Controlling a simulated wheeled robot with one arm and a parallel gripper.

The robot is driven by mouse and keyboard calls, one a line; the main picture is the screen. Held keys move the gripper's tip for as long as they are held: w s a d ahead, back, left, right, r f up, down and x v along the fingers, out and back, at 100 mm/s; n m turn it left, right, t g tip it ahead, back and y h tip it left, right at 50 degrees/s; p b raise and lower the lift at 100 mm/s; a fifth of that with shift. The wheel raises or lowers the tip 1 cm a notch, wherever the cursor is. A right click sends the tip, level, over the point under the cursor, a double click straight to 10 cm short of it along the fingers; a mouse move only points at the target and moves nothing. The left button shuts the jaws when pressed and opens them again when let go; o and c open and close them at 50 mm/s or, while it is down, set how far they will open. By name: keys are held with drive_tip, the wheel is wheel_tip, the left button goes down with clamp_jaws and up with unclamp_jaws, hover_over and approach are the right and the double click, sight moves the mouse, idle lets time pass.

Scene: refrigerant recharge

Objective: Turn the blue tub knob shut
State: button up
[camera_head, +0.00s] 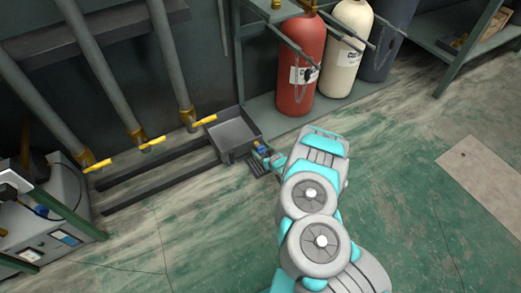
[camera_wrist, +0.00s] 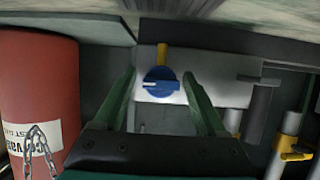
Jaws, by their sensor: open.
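The blue tub knob (camera_wrist: 160,83) is round, with a white mark on its left side, and sits on a pale block on the front of the grey tub. The grey tub (camera_head: 222,133) stands on the floor in the head view. My gripper (camera_wrist: 159,80) is open, its green fingers to the left and right of the knob with a gap on each side. I cannot tell whether the fingertips reach past the knob's face. In the head view my gripper (camera_head: 262,165) is low in front of the tub, and the knob is too small to read clearly.
A red cylinder (camera_head: 299,62) and a cream cylinder (camera_head: 346,48) stand chained behind my arm; the red cylinder (camera_wrist: 38,100) is close at left in the wrist view. Pipes with yellow-handled valves (camera_head: 153,143) stand left of the tub. Open green floor lies in front.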

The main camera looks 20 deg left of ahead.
clamp_jaws()
idle(0.6)
